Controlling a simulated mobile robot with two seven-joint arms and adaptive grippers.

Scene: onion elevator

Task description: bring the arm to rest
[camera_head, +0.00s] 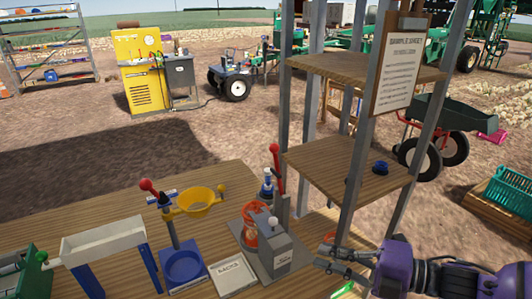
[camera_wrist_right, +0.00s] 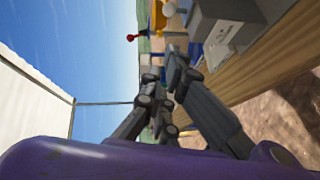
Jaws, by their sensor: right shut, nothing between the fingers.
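My right arm, purple with dark joints, comes in from the lower right of the head view. Its gripper (camera_head: 332,262) is at the bottom right, by the lower part of the shelf rack and right of the grey box device (camera_head: 282,252). The fingers are shut with nothing held. The same gripper (camera_wrist_right: 163,82) shows in the right wrist view, its fingers pointing along the wooden table edge (camera_wrist_right: 262,62). I cannot tell whether the gripper touches anything near it. My left gripper is not in view.
The rack's upper shelf (camera_head: 372,66) and middle shelf (camera_head: 345,165) stand behind and above the gripper; a blue knob (camera_head: 380,167) sits on the middle one. A teal crate (camera_head: 512,190) stands far right.

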